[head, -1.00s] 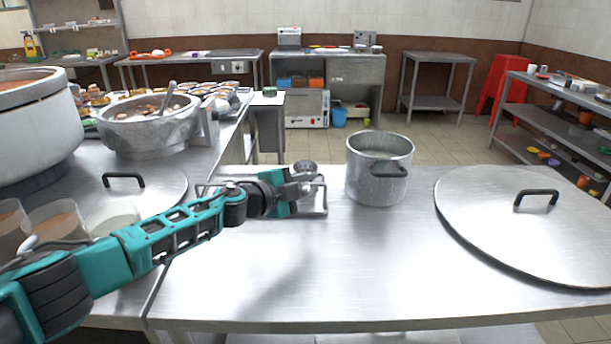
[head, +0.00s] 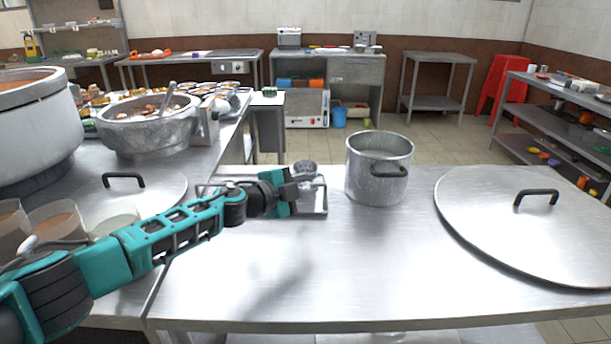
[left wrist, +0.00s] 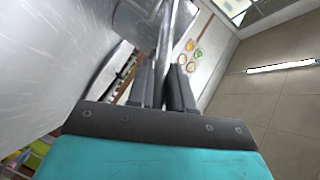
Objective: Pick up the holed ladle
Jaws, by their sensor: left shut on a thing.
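The holed ladle shows its round, dark metal head (head: 305,167) just behind my left gripper in the head view. My left gripper (head: 310,182) is over the small metal tray near the table's back edge. In the left wrist view its two dark fingers (left wrist: 164,85) are shut on the ladle's thin metal handle (left wrist: 166,40), which runs between them. In the head view the gripper hides most of the handle. I cannot tell whether the ladle touches the tray. My right gripper is in neither view.
The metal tray (head: 318,208) lies under the gripper. A steel pot (head: 376,185) stands close to its right. A large lid (head: 500,235) lies at the right. A wide pot (head: 150,132) and a big stockpot (head: 38,135) stand at the left. The table's front middle is clear.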

